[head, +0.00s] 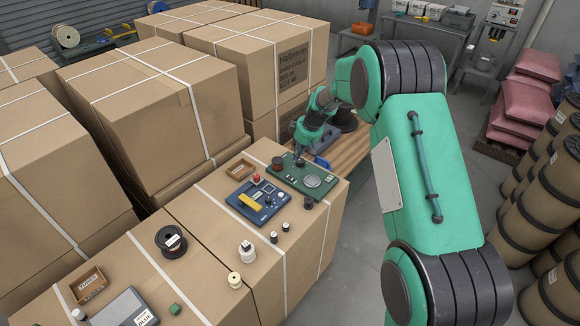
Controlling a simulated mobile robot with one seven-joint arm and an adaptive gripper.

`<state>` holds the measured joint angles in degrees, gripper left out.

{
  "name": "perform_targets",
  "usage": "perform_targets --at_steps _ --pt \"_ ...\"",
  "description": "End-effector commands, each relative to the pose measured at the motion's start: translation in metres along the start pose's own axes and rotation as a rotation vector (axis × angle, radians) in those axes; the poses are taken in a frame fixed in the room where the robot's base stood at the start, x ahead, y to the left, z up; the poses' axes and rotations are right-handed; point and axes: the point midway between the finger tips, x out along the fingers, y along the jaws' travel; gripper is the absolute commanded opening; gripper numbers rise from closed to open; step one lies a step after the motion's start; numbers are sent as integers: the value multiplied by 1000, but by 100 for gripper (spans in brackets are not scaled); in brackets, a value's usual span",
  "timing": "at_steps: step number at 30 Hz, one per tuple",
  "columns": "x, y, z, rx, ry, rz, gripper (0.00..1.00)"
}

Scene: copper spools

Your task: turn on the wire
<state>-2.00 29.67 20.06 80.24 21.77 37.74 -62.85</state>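A blue control panel (247,206) with a yellow bar, a red button (256,178) at its far edge and small controls lies on a carton top. Just beyond it is a green board (290,183) with a dark round spool-like part (277,163) and a pale round disc (312,181). My gripper (300,157) points down over the far edge of the green board. It is small and partly merged with the dark parts there, so its finger opening and any contact are unclear. I cannot make out a separate wire.
Tall strapped cartons (150,100) stand left. Large drums (540,215) stand right.

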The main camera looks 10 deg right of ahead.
Motion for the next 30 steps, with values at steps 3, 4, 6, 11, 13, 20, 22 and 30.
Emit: perform_targets --at_steps 3,4,6,11,13,20,22,30 --pt "0 0 -3 -87 -12 -5 0" --pt "0 0 -5 -117 -15 -7 0" --pt "-1 0 -7 -195 -24 -10 0" --pt "0 2 -13 -414 -50 -23 0" --pt "0 2 -16 -519 -61 -32 0" --pt "2 3 -25 -866 -97 -66 0" --pt "2 4 -27 -972 -108 -78 0" --pt "4 6 -34 -1323 -138 -129 0"
